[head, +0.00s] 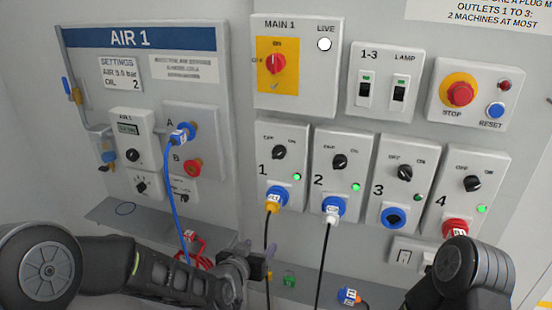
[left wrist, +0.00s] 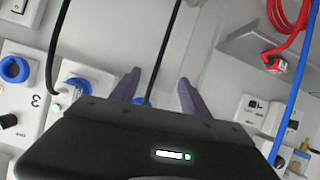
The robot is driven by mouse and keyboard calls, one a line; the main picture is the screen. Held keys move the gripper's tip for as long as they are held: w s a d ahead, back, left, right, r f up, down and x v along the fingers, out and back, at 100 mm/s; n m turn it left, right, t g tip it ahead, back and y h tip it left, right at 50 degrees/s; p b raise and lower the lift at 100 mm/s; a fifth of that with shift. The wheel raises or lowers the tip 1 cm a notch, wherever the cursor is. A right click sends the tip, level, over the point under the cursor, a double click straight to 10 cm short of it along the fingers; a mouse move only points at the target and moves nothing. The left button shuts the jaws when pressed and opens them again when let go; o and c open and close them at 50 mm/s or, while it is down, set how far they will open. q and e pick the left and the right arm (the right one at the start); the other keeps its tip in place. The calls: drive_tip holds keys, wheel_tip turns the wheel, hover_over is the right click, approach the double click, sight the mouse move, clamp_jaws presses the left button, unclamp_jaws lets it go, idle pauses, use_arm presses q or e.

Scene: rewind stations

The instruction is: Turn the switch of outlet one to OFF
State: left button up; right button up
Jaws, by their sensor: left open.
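Outlet one (head: 264,185) is a white box with a black rotary switch (head: 278,152) between OFF on the left and ON on the right. Its exact setting is too small to tell. A green lamp (head: 297,177) glows below right of the switch. A yellow-collared plug (head: 272,205) sits in its blue socket, with a black cord hanging down. My left gripper (head: 258,246) is open, below outlet one and apart from the switch. In the left wrist view its fingers (left wrist: 160,76) stand apart, with a black cord (left wrist: 167,50) showing between them. My right gripper is out of view; only my right arm shows.
Outlet two (head: 325,182), outlet three (head: 377,192) and outlet four (head: 452,207) stand to the right. MAIN 1 (head: 318,95) is above. The AIR 1 panel (head: 202,95) is left, with a blue hose (head: 174,210) hanging. A grey shelf (head: 110,215) juts out below.

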sight(277, 157)
use_arm(q)
drive_tip(key=w+d+r+t, duration=0.1)
drive_tip(key=r+t, duration=0.1)
drive_tip(key=r, duration=0.8)
drive_tip(key=w+d+r+m+t+h, duration=0.1)
drive_tip(key=w+r+t, duration=0.1)
drive_tip(key=r, duration=0.8)
drive_tip(key=shift+w+r+t, duration=0.2)
drive_tip(key=shift+r+t, duration=0.1)
drive_tip(key=shift+t, duration=0.2)
drive_tip(key=shift+d, duration=0.1)
drive_tip(key=shift+p+x, duration=1.1)
drive_tip(key=shift+x, duration=2.85)
drive_tip(key=shift+c, duration=0.2)
clamp_jaws()
